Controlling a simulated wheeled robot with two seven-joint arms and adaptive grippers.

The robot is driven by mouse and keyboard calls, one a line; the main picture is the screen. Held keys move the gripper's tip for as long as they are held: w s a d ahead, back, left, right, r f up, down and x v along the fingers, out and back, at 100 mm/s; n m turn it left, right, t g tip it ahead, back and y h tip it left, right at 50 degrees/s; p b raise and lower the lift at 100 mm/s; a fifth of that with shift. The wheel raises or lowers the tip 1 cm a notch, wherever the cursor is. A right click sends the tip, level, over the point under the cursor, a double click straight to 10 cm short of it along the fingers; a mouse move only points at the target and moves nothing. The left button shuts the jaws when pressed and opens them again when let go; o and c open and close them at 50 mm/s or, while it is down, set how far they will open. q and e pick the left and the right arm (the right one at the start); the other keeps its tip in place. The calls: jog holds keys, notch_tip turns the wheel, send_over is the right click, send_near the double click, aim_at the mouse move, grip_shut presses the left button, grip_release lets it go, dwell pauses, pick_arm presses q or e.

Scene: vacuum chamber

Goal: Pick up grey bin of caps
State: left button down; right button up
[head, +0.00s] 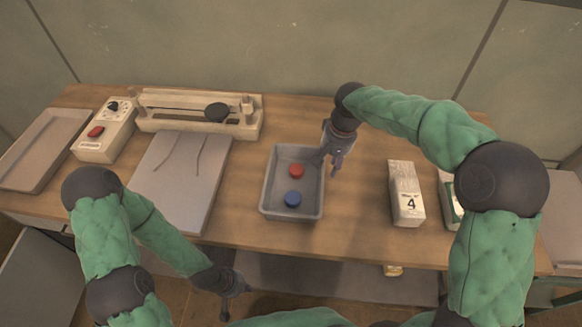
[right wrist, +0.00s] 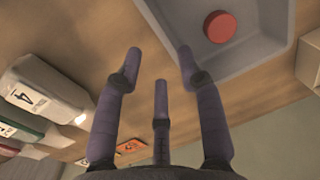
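The grey bin (head: 268,196) stands upright on the wooden table, right of centre of the grey mat. Inside it lie a red cap (head: 296,170) and a blue cap (head: 292,199). My right gripper (head: 337,160) is at the bin's right wall, near its far corner; contact cannot be told. In the right wrist view the bin (right wrist: 262,52) and red cap (right wrist: 218,27) are at the upper right, and my right gripper's fingers (right wrist: 160,65) are spread with nothing between them. My left gripper (head: 236,289) is empty-looking, low in front of the table edge; its fingers are too small to judge.
A white carton marked 4 (head: 406,193) stands right of the bin, with another carton (head: 450,196) beyond it. A grey mat (head: 182,178), a sealer (head: 198,112), a control box (head: 102,132) and a tray (head: 42,150) fill the left. Bare table lies between bin and carton.

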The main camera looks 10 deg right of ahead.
jog(key=f+b, duration=0.1)
jog(key=f, duration=0.2)
jog(key=f+b, duration=0.1)
jog(key=f, duration=0.3)
jog(key=a+f+b, duration=0.1)
jog(key=f+b, duration=0.1)
jog(key=f, duration=0.1)
jog(key=shift+w+a+f, duration=0.1)
jog(key=shift+w+f, duration=0.25)
jog(key=shift+w, duration=0.05)
jog(key=shift+r, duration=0.1)
grip_shut()
